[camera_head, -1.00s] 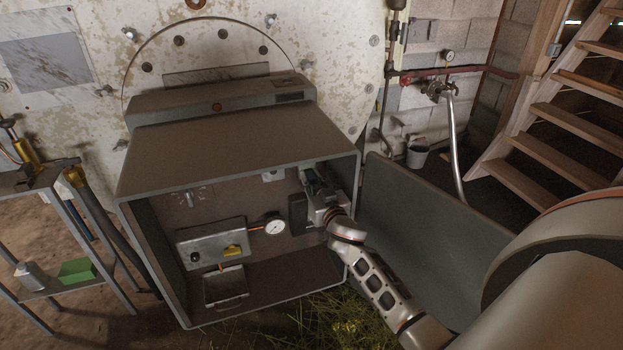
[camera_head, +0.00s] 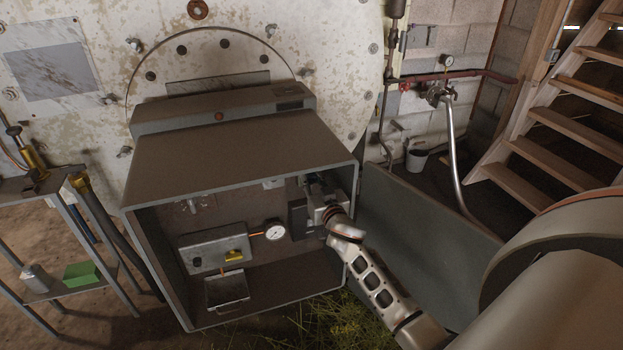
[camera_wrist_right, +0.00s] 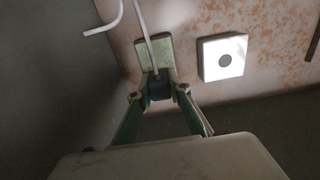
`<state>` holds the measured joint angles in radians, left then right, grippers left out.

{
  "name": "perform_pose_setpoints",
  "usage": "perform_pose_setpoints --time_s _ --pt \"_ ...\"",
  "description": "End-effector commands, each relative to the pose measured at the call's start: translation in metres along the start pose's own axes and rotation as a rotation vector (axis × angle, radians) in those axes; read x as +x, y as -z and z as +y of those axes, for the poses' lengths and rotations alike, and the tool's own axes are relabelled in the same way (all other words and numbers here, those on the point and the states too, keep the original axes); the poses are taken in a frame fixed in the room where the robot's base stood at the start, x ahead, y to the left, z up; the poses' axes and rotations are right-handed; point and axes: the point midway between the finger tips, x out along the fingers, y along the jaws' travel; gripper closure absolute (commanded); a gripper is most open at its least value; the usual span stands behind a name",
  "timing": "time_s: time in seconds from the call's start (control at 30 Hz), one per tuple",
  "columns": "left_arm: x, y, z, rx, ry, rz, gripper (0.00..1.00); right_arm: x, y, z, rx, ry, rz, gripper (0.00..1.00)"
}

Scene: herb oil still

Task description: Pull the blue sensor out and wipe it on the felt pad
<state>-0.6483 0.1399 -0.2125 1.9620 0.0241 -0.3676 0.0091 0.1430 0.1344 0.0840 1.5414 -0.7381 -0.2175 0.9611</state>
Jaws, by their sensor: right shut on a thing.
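My right gripper (camera_head: 318,192) reaches into the open grey cabinet (camera_head: 240,170) at its upper right inner side. In the right wrist view its fingers (camera_wrist_right: 159,90) are shut on a small dark, bluish block, which looks like the blue sensor (camera_wrist_right: 158,84), with a thin pale cable or rod rising from it. A pale green-grey plate (camera_wrist_right: 153,52) lies right behind it; I cannot tell whether they touch. In the head view the gripper hides the sensor. A green block (camera_head: 82,273) lies on the left shelf; I cannot tell whether it is the felt pad. My left gripper is not in view.
A white square plate with a dark disc (camera_wrist_right: 222,58) is beside the gripper.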

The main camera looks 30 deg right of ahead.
Motion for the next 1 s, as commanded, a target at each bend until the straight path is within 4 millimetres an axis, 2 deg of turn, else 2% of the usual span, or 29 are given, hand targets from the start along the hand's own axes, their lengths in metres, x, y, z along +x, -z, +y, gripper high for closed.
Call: perform_pose_setpoints --time_s 0.03,0.47,0.67,1.0 --pt "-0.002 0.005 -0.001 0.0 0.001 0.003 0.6 0.003 0.014 0.0 0.002 0.0 0.015 1.0" --pt "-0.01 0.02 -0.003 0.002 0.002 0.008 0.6 0.003 0.029 0.0 0.001 0.001 0.015 1.0" --pt "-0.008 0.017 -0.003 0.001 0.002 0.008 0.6 0.003 0.024 0.0 0.002 0.001 0.014 1.0" --pt "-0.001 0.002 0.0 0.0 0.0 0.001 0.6 0.002 0.004 0.0 0.001 0.0 0.005 1.0"
